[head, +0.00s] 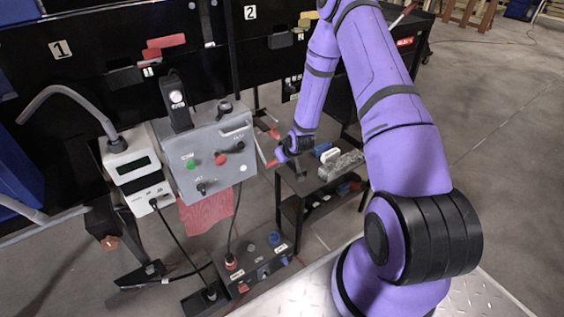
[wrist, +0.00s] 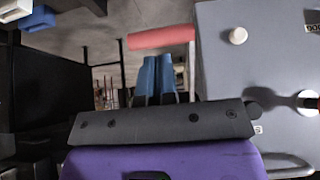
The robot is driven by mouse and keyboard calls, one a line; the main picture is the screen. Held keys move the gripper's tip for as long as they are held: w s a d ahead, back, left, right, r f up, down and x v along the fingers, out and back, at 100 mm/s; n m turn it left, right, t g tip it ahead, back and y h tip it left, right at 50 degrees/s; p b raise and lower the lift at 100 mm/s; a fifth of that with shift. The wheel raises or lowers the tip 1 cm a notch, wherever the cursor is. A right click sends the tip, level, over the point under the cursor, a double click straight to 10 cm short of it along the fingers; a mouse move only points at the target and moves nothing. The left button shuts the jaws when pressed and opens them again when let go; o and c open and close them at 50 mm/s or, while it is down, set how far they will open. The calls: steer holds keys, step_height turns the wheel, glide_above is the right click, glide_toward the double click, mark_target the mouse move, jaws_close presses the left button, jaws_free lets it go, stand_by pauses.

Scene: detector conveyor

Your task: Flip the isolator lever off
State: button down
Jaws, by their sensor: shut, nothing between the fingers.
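A grey control box (head: 212,160) stands left of my gripper, and its grey face (wrist: 222,75) fills the right of the wrist view. A red bar-shaped lever (head: 262,153) shows at the box's right side. In the wrist view the red bar (wrist: 160,38) reaches left from the box edge, just beyond my fingertips. My gripper (head: 283,155) is beside the lever in the head view. Its blue fingers (wrist: 156,62) are shut together and empty, with their tips just below the bar in the picture. Whether they touch it I cannot tell.
The box front carries a green button (head: 191,165), a red knob (head: 221,159) and black knobs. A small dark table (head: 285,182) with loose items stands below my gripper. Open floor is at right.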

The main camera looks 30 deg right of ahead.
steer(key=s+r, duration=0.3)
steer(key=s, duration=0.5)
steer(key=shift+d, duration=0.15)
steer(key=shift+w+r, duration=0.1)
steer(key=shift+r, duration=0.05)
steer(key=s+a+r+h, duration=0.1)
steer(key=s+a+r, duration=0.15)
steer(key=r, duration=1.25)
steer(key=s+a+r, duration=0.1)
steer(key=a+r, duration=0.2)
steer(key=r, duration=1.2)
steer(key=s+a+r, duration=0.3)
steer(key=s+r, duration=0.5)
steer(key=s, duration=0.4)
steer(key=s+a+r+g, duration=0.1)
steer(key=s+a+r, duration=0.3)
steer(key=s+r, duration=0.4)
steer(key=s, duration=0.4)
steer(key=shift+a+r+g+y, duration=0.25)
steer(key=shift+r+g+y, duration=0.05)
steer(key=shift+r+y, duration=0.1)
steer(key=shift+w, duration=0.15)
